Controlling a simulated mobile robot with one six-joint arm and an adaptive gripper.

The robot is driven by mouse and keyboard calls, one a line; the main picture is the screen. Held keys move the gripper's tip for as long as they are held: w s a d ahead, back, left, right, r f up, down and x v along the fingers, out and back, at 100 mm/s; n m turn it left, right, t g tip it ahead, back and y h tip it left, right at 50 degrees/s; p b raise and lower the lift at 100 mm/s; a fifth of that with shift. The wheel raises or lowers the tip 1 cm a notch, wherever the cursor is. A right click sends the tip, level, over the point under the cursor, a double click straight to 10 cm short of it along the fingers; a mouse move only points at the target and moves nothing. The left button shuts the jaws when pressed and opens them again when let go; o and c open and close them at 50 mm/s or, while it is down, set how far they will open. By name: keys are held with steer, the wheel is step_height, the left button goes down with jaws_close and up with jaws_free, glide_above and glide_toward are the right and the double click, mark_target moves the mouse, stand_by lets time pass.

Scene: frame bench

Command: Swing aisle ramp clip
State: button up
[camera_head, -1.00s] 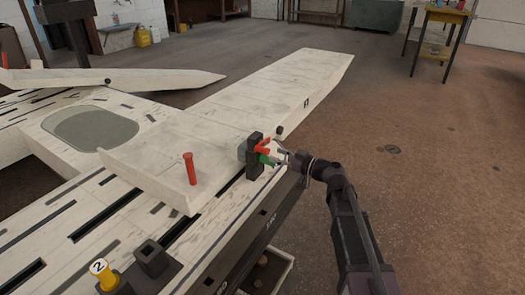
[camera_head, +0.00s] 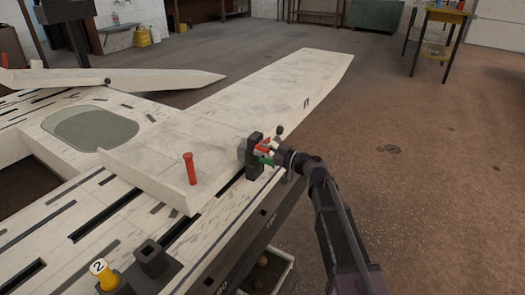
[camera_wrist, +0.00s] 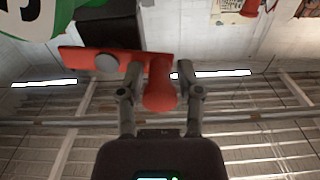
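The red clip (camera_head: 262,147) sits on a black post (camera_head: 254,160) at the aisle-side edge of the pale bench, beside the ramp's near end. In the wrist view the clip's flat red arm (camera_wrist: 80,57) has a grey round pivot, and its rounded red handle (camera_wrist: 159,92) points toward me. My gripper (camera_head: 277,155) is at the clip; in the wrist view its two fingers (camera_wrist: 160,76) stand apart on either side of the handle. A slim gap shows near the right fingertip; contact on the left is unclear.
A green piece with white (camera_wrist: 40,15) is close by the clip. A pale ramp board (camera_head: 285,85) extends back over the floor.

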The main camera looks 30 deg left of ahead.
jaws_close()
steer(key=shift+r+m, duration=0.2)
steer(key=shift+m, duration=0.1)
steer(key=shift+w+r+m+p, duration=0.1)
steer(key=shift+r+m+p, duration=0.2)
steer(key=shift+m, duration=0.3)
steer(key=shift+w+r+m+p, duration=0.1)
steer(key=shift+r+m+p, duration=0.1)
steer(key=shift+m+p, duration=0.3)
steer(key=shift+w+d+r+m+p, duration=0.1)
steer(key=shift+w+r+m+p, duration=0.5)
steer(key=shift+m, duration=1.55)
steer(key=shift+w+r+m+p, duration=0.25)
steer(key=shift+w+m, duration=0.5)
steer(key=shift+m, duration=1.35)
steer(key=shift+w+d+r+m+p, duration=0.1)
steer(key=shift+w+r+m+p, duration=0.45)
steer(key=shift+m, duration=1.6)
steer(key=shift+w+f, duration=0.1)
steer(key=shift+w, duration=0.1)
